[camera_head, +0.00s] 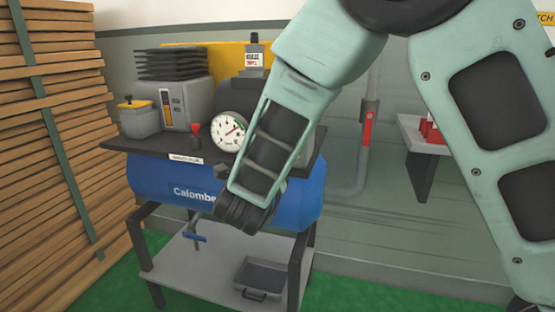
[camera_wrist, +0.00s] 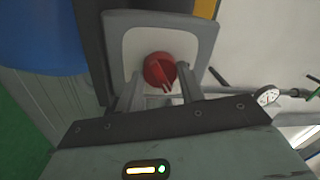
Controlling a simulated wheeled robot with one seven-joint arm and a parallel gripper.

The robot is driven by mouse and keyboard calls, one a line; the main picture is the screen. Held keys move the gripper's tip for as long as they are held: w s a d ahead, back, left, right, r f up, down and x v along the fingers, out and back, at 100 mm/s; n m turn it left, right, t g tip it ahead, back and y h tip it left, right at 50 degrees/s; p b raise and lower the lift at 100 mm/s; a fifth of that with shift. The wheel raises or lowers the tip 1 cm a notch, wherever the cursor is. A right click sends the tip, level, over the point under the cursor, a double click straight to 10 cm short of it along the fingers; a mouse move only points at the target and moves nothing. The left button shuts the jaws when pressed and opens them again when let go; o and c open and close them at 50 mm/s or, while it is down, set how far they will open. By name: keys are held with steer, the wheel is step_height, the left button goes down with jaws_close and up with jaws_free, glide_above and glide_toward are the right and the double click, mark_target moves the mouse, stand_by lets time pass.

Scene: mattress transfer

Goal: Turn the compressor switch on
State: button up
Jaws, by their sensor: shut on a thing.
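The compressor has a blue tank (camera_head: 160,182) on a dark metal stand, with a white round gauge (camera_head: 231,131) above it. In the wrist view, a red rotary switch (camera_wrist: 157,66) sits on a pale plate inside a grey housing (camera_wrist: 202,28). My gripper (camera_wrist: 160,77) has one finger on each side of the red knob and is shut on it. The knob's ridge looks slightly tilted. In the head view, my arm crosses in front of the compressor's right part and hides the switch and my fingers.
A stack of wooden planks (camera_head: 50,130) stands close on the left. Below the tank is a grey shelf (camera_head: 195,270) with a dark tray (camera_head: 262,279). A grey pipe with a red-handled valve (camera_head: 367,128) runs along the wall, and a small table (camera_head: 425,137) stands at right.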

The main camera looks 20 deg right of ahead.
steer(key=shift+m, duration=0.3)
steer(key=o, duration=1)
steer(key=shift+s+a, duration=0.1)
steer(key=v, duration=1.7)
